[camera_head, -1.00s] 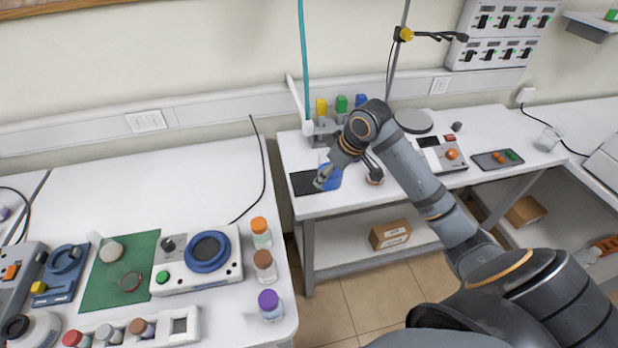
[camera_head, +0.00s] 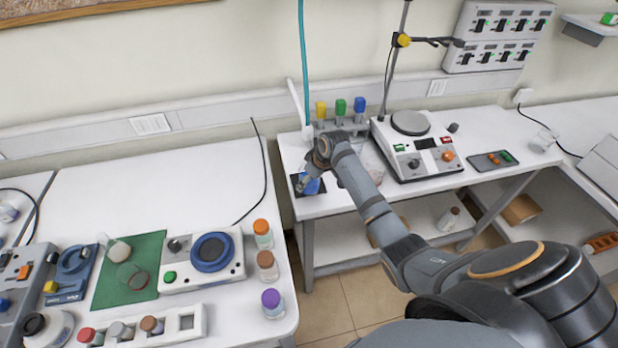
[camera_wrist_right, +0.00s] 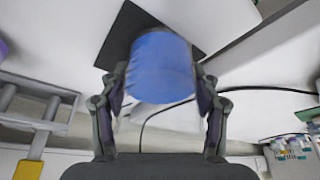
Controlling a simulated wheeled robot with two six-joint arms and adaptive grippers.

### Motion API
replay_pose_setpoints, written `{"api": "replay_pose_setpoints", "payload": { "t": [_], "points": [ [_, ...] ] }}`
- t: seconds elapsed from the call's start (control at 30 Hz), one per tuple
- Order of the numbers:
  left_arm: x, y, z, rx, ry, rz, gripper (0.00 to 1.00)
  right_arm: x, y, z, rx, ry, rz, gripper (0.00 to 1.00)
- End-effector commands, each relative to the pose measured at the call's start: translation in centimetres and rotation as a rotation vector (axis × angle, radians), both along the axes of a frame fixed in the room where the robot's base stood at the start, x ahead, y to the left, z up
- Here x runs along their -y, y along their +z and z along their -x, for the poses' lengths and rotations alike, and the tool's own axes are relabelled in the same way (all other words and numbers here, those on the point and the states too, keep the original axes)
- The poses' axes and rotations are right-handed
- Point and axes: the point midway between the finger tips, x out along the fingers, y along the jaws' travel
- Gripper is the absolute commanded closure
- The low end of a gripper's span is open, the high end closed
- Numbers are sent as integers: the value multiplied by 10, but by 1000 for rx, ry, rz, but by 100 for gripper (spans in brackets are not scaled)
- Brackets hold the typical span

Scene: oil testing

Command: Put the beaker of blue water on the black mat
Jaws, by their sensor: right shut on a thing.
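The beaker of blue water (camera_head: 315,187) is at the left end of the far table, largely hidden by my right arm. In the right wrist view the beaker (camera_wrist_right: 162,66) sits between the two fingers of my right gripper (camera_wrist_right: 160,90), which is shut on it. The black mat (camera_head: 296,179) lies at that table's left front. In the wrist view the mat (camera_wrist_right: 118,32) shows beyond and to both sides of the beaker, which overlaps it in the picture. I cannot tell whether the beaker touches it. My left gripper is out of view.
A hotplate device (camera_head: 418,150) stands right of my arm, and a rack with yellow, green and blue tops (camera_head: 341,122) stands behind. A black tray (camera_head: 492,160) lies further right. The near left table holds a green mat (camera_head: 128,284), devices and capped bottles (camera_head: 272,303).

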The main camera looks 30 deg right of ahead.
Motion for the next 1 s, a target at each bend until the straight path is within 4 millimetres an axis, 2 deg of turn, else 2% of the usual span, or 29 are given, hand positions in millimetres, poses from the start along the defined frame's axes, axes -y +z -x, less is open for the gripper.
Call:
{"api": "replay_pose_setpoints", "payload": {
  "t": [0.37,0.4,0.53,0.87,1.0],
  "points": [
    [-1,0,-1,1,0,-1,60,0,-5,0,1,1,0,79],
    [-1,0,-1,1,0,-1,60,0,-6,0,0,0,0,33],
    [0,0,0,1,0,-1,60,0,-6,0,0,0,0,16],
    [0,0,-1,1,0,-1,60,0,-4,0,1,0,0,15],
    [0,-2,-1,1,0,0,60,3,9,4,3,-2,3,15]
  ]
}}
